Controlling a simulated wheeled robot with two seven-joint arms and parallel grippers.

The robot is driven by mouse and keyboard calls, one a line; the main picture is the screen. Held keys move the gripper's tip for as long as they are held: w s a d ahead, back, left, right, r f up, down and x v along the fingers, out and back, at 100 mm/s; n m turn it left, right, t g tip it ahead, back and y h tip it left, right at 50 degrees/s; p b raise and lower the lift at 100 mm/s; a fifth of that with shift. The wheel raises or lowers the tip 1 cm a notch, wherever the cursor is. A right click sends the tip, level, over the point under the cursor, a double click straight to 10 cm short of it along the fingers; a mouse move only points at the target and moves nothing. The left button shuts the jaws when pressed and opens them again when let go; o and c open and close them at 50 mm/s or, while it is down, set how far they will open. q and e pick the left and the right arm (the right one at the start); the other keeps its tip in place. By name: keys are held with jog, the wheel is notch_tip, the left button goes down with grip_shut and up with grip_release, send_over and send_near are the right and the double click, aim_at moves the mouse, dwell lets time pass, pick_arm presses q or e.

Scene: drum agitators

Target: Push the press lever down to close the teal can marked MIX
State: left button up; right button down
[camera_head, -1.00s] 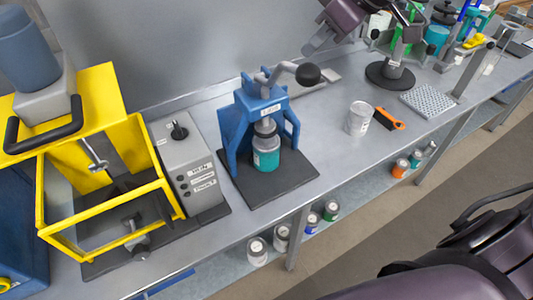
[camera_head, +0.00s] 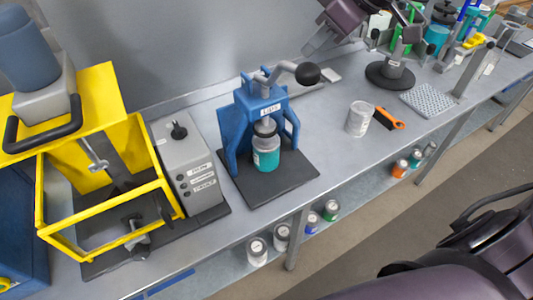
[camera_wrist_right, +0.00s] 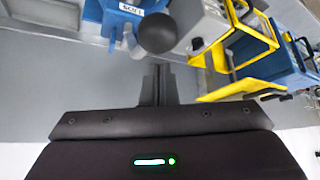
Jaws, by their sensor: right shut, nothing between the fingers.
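The blue press (camera_head: 240,125) stands on a dark base plate, with a small label on its head that I cannot read surely. Its grey lever (camera_head: 283,68) ends in a black ball knob (camera_head: 307,73) and sticks out to the right above the press head. The teal can (camera_head: 266,158) stands upright under the press; its marking is not legible. My right gripper (camera_head: 310,46) is shut and empty, just above and apart from the knob in the head view. In the right wrist view its fingers (camera_wrist_right: 158,85) point toward the knob (camera_wrist_right: 156,33); the can is hidden there. My left gripper is not in view.
A yellow frame machine (camera_head: 120,90) and grey control box (camera_head: 188,165) stand left of the press. A pale can (camera_head: 359,118), an orange-handled brush (camera_head: 388,118) and a perforated plate (camera_head: 430,100) lie to the right. Bench (camera_head: 330,150) is clear between press and pale can.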

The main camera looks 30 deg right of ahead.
aim_at(317, 78)
jog(key=shift+s+f+b, duration=0.1)
jog(key=shift+f+b, duration=0.4)
jog(key=shift+f, duration=0.65)
jog(key=shift+s+f+b, duration=0.4)
jog(key=shift+f+b, duration=0.35)
jog(key=shift+b, duration=0.1)
jog(key=shift+f, duration=0.1)
jog(key=shift+s+f+b, duration=0.35)
jog(key=shift+f+b, duration=0.5)
jog(key=shift+f, duration=0.15)
jog(key=shift+s+f+b, duration=0.35)
jog(key=shift+f+b, duration=0.5)
jog(key=shift+f, duration=0.05)
